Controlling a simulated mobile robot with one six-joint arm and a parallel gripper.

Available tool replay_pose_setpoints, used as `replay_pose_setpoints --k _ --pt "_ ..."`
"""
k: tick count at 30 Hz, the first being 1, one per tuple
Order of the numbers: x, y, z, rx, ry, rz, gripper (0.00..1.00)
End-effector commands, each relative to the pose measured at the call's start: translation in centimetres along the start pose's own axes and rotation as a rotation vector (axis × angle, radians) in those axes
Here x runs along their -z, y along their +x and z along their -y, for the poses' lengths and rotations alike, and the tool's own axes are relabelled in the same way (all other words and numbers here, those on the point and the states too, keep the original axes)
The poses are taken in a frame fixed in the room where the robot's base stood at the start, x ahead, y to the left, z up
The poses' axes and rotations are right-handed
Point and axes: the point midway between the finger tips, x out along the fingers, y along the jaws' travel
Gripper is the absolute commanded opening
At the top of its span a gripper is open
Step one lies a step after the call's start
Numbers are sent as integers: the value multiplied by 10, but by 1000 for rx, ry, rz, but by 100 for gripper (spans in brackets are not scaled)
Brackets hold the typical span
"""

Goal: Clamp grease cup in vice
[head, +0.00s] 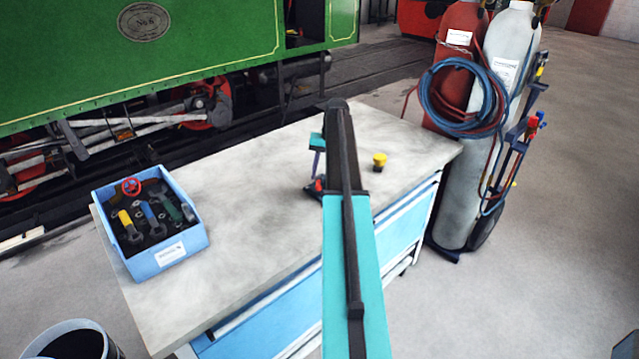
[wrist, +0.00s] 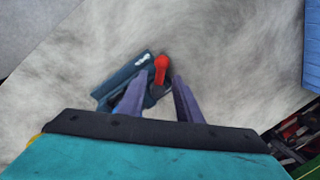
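A small yellow cup-like piece (head: 379,160), which looks like the grease cup, stands on the bench right of my arm. A bit of yellow (wrist: 37,139) shows behind my gripper's body in the wrist view. The dark blue vice (wrist: 121,82) has a red part (wrist: 161,66); in the head view the vice (head: 313,188) is partly hidden by my arm. My gripper (wrist: 161,78) points down over the vice, its purple fingers apart with nothing clearly held. Its tips appear on either side of the red part; whether they touch it I cannot tell. In the head view my gripper (head: 317,172) is partly hidden.
A light blue crate (head: 188,250) of tools stands at the bench's left end. The grey bench top (head: 250,190) is clear between crate and vice. Gas cylinders (head: 462,190) with hoses stand beyond the right end. A green locomotive (head: 220,40) is behind; a bin (head: 75,340) stands front left.

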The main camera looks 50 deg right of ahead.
Motion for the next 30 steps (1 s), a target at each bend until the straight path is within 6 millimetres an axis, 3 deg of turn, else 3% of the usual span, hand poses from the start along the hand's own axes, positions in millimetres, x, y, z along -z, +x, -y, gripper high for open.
replay_pose_setpoints --k 6,18,20,24,30 --pt "0 20 0 0 -1 1 32" --pt "0 23 1 0 -1 1 32" --pt "0 23 1 0 -1 1 25" --pt "0 23 1 0 -1 1 1" --pt "-1 23 2 0 -1 2 0"
